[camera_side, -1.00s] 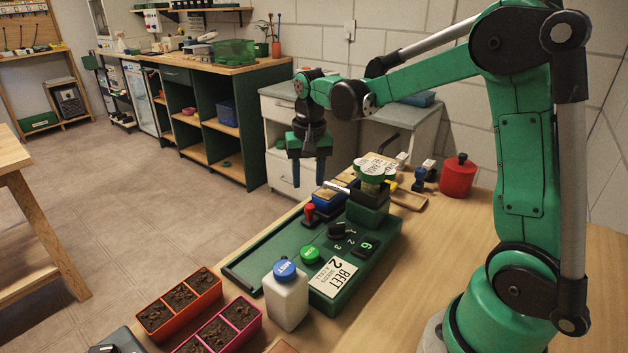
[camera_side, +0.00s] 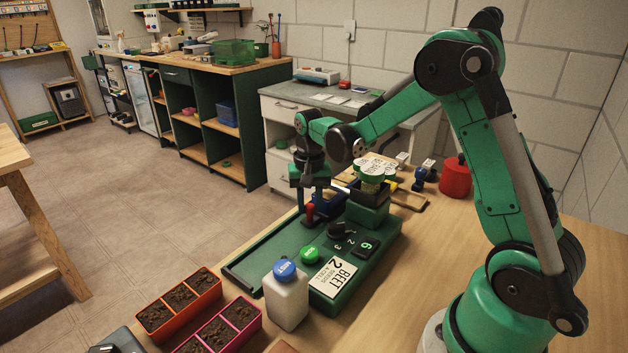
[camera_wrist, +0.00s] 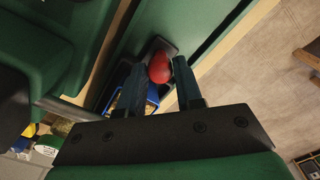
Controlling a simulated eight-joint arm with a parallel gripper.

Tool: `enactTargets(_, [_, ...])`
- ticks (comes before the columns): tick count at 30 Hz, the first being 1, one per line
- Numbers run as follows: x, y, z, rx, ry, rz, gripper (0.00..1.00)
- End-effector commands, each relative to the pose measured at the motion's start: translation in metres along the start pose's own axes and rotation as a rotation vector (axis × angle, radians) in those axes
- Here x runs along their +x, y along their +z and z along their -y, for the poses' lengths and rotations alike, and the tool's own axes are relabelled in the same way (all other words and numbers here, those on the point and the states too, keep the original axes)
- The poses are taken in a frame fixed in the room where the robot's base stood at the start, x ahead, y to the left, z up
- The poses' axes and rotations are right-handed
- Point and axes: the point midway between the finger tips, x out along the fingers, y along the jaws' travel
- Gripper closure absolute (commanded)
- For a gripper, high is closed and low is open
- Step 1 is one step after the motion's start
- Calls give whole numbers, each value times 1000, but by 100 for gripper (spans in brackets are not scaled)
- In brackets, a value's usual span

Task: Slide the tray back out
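The tray (camera_side: 334,204) is blue and sits on the green seeding machine (camera_side: 262,262), beside its hopper. Its dark front bracket carries a red knob (camera_side: 310,213). In the wrist view the blue tray (camera_wrist: 151,95) shows partly between and behind my fingers, with pale contents. My gripper (camera_side: 314,198) points down at the red knob. In the wrist view my gripper (camera_wrist: 159,68) is open, with one finger on each side of the red knob (camera_wrist: 160,69). Small gaps seem to show beside the knob. Part of the tray is hidden by my fingers.
A white bottle with a blue cap (camera_side: 286,297) stands before the machine. The hopper with a labelled jar (camera_side: 372,180) rises right of the tray. Orange (camera_side: 181,302) and pink (camera_side: 222,327) soil trays lie at front left. The machine's left bed is clear.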

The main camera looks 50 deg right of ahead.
Motion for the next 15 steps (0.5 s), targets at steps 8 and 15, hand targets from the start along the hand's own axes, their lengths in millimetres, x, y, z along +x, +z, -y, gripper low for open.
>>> enactTargets(8, [0, 0, 0, 0, 0, 0, 100])
enactTargets(15, [0, 0, 0, 0, 0, 0, 100])
